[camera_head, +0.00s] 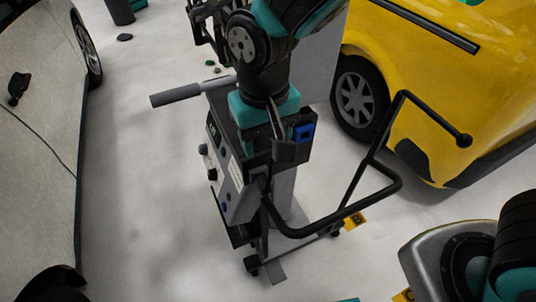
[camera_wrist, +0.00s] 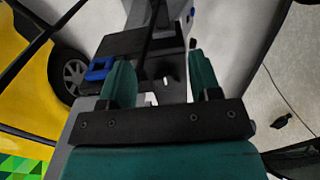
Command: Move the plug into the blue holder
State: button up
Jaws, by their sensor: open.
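The blue holder (camera_head: 304,132) is a small blue square frame on the right edge of the dark top of a wheeled cart (camera_head: 232,185). In the wrist view the blue holder (camera_wrist: 100,69) sits just left of my left finger, apart from the jaws. My gripper (camera_wrist: 163,80) is open, its two teal fingers spread over the cart's dark top with no object clearly held between them. In the head view my gripper (camera_head: 262,125) is low over the cart top, left of the holder. I cannot clearly identify the plug; my gripper and arm cover part of the cart top.
A black bent tube handle (camera_head: 390,180) sticks out right of the cart, and a grey grip (camera_head: 178,95) sticks out left. A yellow van (camera_head: 450,90) stands at right and a silver car (camera_head: 40,130) at left. Floor (camera_head: 140,190) between car and cart is clear.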

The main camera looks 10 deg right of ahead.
aim_at(266, 186)
notch_tip(266, 186, down, 16)
jog(key=p, duration=0.2)
jog(key=shift+r+p, duration=0.2)
jog(key=shift+p, duration=0.15)
grip_shut()
jog(key=shift+s+d, duration=0.25)
jog(key=shift+s, duration=0.45)
dwell(0.3)
jog(key=s+d, duration=0.2)
jog(key=s, duration=0.4)
jog(key=shift+s, duration=0.35)
dwell(0.6)
jog(key=shift+a, duration=0.15)
